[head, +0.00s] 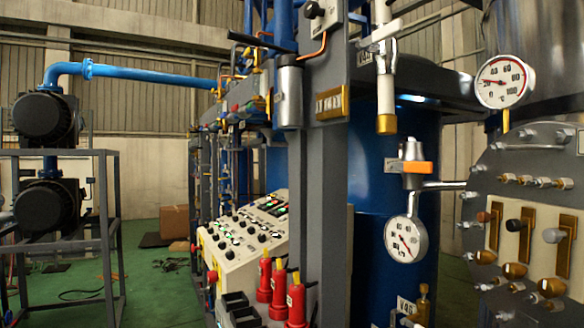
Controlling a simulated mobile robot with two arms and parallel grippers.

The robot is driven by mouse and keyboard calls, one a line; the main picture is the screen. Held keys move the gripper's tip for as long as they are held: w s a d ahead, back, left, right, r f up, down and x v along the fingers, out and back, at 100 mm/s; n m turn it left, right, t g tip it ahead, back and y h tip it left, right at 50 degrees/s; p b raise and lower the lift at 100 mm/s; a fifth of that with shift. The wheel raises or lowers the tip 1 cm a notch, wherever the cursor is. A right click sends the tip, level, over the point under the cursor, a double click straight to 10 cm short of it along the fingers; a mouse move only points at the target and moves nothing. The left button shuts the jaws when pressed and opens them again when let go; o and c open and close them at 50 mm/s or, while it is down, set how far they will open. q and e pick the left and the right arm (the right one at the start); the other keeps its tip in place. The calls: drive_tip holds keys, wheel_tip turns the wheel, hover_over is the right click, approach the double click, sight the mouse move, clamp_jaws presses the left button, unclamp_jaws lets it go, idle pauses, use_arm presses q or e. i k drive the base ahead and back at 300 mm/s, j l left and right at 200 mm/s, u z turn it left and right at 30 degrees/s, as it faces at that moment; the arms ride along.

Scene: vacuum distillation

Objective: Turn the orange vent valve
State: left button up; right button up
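The handle lies roughly level. A round white pressure gauge (406,239) hangs just below it. A thin grey pipe runs from the valve body to the right. A blue tank stands behind it. Neither of my grippers is in the head view, and nothing covers the orange handle.
A second gauge (502,81) sits at the upper right above a bolted flange plate (530,210) with small levers. A grey upright post (334,200) stands left of the valve. A sloped control panel (247,235) and several red cylinders (279,290) stand further left.

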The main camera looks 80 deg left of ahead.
sight(408, 167)
drive_tip(key=u, duration=1.75)
